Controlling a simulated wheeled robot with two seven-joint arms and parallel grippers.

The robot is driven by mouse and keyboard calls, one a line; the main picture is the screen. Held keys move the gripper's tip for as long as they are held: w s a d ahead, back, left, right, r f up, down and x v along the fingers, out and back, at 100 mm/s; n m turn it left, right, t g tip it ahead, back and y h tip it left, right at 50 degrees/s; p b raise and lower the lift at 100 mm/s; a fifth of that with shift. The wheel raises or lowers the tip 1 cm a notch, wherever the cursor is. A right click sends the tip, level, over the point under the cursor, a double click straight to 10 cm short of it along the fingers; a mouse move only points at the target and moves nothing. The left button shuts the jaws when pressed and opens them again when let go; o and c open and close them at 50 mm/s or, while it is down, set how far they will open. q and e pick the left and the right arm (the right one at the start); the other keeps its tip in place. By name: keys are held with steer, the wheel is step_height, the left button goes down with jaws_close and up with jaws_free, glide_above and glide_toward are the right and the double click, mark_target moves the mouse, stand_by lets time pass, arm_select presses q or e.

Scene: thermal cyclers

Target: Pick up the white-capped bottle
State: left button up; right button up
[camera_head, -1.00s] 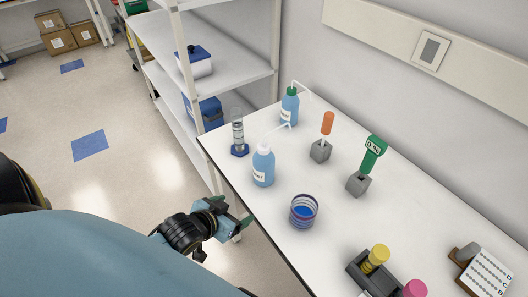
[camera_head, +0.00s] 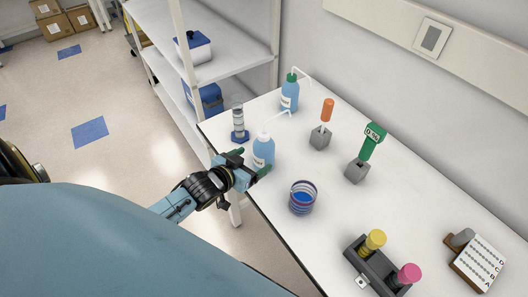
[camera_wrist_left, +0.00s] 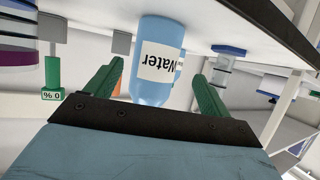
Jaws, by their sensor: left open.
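The white-capped bottle (camera_head: 263,149) is a blue wash bottle with a bent spout. It stands upright near the table's left edge, its lower part partly hidden by my left gripper (camera_head: 252,165). That gripper is open, with its green fingers pointing toward the bottle. In the left wrist view the bottle (camera_wrist_left: 163,45) appears upside down with a "Water" label, between the lines of the two spread fingers (camera_wrist_left: 158,75). I cannot tell whether the fingers touch it. A similar green-capped bottle (camera_head: 290,95) stands farther back. My right gripper is not in view.
A graduated cylinder (camera_head: 238,122) stands close behind the bottle; a striped blue container (camera_head: 302,198) stands in front. Stands with an orange-handled tool (camera_head: 326,112) and a green pipette (camera_head: 371,140) are to the right. A shelf rack (camera_head: 215,65) adjoins the table.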

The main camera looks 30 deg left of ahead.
arm_select(q)
steer(key=x, duration=0.5)
steer(key=shift+w+d+r, duration=0.15)
steer(key=shift+d+r, duration=0.15)
steer(key=shift+d, duration=0.05)
steer(key=c, duration=0.8)
